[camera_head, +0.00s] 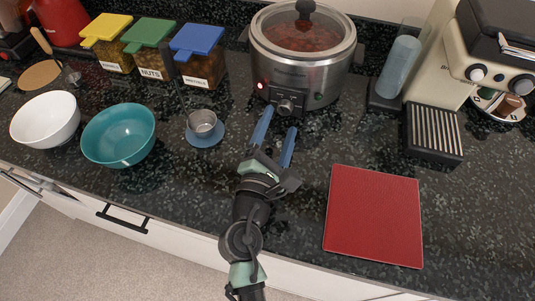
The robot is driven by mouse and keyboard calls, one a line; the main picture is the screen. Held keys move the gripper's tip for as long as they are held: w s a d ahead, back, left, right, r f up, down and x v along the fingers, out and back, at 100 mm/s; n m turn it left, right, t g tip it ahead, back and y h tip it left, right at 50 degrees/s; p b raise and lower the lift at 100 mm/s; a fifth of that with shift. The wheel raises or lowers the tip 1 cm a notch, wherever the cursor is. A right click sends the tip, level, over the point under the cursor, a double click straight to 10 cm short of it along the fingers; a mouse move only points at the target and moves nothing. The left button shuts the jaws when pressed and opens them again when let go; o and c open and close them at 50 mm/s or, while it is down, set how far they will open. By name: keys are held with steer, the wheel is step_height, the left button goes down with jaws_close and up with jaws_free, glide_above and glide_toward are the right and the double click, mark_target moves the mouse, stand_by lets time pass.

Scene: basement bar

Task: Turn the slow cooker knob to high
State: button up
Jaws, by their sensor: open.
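The slow cooker (296,75) is a round steel pot with a glass lid and red-brown food inside, standing at the back of the counter. The knob's exact setting is too small to read. My gripper (278,127) is open and empty, its two blue fingers pointing toward the knob. The fingertips appear just in front of and below the knob; whether they touch the cooker cannot be told.
A small metal cup (202,123) on a blue coaster stands left of my gripper. A red board (374,216) lies at right. A coffee machine (480,60) stands beyond it. Labelled containers (199,68), a teal bowl (119,136) and a white bowl (45,119) occupy the left.

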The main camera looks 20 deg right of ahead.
steer(key=b+v, duration=0.1)
steer(key=v, duration=0.9)
steer(key=shift+s+a, duration=0.15)
steer(key=shift+a, duration=0.05)
steer(key=shift+d, duration=0.1)
